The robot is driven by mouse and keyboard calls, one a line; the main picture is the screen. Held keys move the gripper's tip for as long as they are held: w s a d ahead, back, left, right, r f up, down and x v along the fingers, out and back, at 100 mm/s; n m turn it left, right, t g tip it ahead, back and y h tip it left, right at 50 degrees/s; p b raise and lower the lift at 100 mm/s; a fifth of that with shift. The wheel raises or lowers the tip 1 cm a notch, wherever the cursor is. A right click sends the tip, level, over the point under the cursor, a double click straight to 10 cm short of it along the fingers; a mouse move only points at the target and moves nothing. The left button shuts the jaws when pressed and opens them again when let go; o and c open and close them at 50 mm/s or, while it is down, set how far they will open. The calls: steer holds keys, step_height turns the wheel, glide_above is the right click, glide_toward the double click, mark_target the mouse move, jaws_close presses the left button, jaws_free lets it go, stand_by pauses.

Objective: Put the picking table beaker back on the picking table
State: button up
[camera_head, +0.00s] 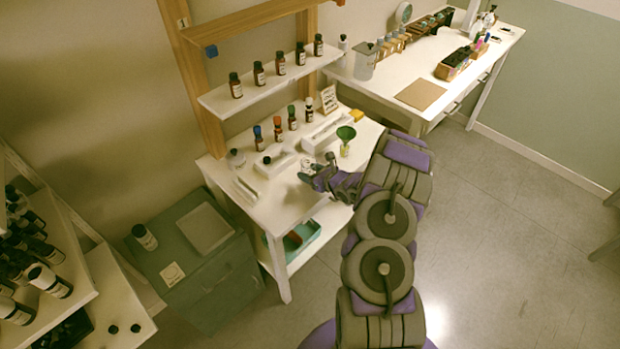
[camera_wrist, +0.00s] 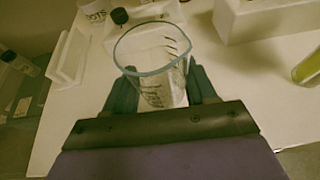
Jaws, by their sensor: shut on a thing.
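A clear glass beaker (camera_wrist: 153,60) with dark graduation marks is upright between the fingers of my gripper (camera_wrist: 163,90) in the wrist view. The fingers are shut on its sides. In the head view my gripper (camera_head: 318,172) is over the white picking table (camera_head: 283,208), near its front edge. The beaker is small and partly hidden by the gripper there. I cannot tell whether its base touches the tabletop.
White trays (camera_head: 274,162) and capped bottles (camera_head: 278,129) line the table's back, under a shelf (camera_head: 268,87) of brown bottles. A grey cabinet (camera_head: 205,258) stands at the left.

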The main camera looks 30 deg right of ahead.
steer(key=shift+w, duration=0.45)
step_height(320, 180, down, 4)
steer(key=shift+d+r+b, duration=0.15)
steer(key=shift+r+b, duration=0.05)
steer(key=shift+b, duration=0.3)
steer(key=o, duration=1)
steer(key=shift+o, duration=0.2)
